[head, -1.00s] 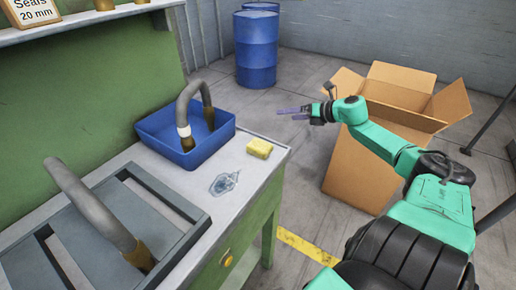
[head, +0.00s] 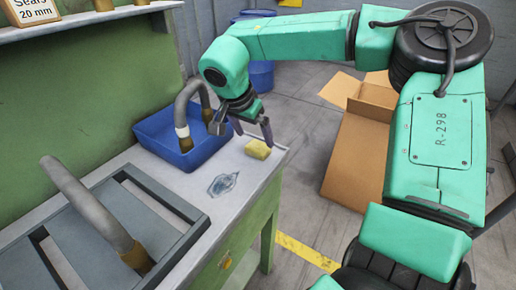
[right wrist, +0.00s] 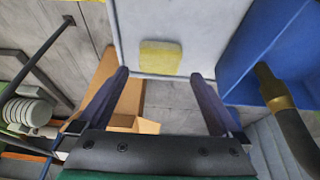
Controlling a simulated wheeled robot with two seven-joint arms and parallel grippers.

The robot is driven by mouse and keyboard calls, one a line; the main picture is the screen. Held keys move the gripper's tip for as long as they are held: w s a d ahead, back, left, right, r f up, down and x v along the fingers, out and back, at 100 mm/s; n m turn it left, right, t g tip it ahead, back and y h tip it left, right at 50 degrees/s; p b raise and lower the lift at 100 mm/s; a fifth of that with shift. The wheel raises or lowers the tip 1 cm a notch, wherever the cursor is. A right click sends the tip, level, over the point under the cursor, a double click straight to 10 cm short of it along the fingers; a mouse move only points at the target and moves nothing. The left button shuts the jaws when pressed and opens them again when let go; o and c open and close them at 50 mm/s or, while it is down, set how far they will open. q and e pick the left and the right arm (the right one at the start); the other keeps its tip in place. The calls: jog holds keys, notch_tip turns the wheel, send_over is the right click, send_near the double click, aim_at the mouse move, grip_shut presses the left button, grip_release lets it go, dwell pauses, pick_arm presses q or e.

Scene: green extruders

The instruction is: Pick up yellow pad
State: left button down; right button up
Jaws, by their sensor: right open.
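A small yellow pad (head: 257,149) lies on the grey worktop near its right edge, to the right of the blue bin. My right gripper (head: 252,127) is open and empty, pointing down just above and behind the pad in the head view. In the right wrist view the yellow pad (right wrist: 160,57) lies ahead of the open fingers (right wrist: 160,95), between their lines and apart from both. The left gripper is not in view.
A blue bin (head: 150,128) holding a grey curved hose (head: 180,105) stands beside the pad. A wet patch (head: 223,184) marks the worktop (head: 190,192). A slatted grey tray (head: 170,215) with another hose is at front left. A cardboard box (head: 350,155) stands on the floor.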

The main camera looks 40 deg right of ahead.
aim_at(258, 146)
jog(key=p+x, duration=0.1)
jog(key=x, duration=0.3)
jog(key=shift+s+f, duration=0.1)
jog(key=shift+f, duration=0.1)
jog(key=shift+d+f, duration=0.2)
jog(key=shift+f, duration=0.2)
jog(key=shift+a+r, duration=0.1)
jog(key=c, duration=1.2)
notch_tip(258, 146, up, 20)
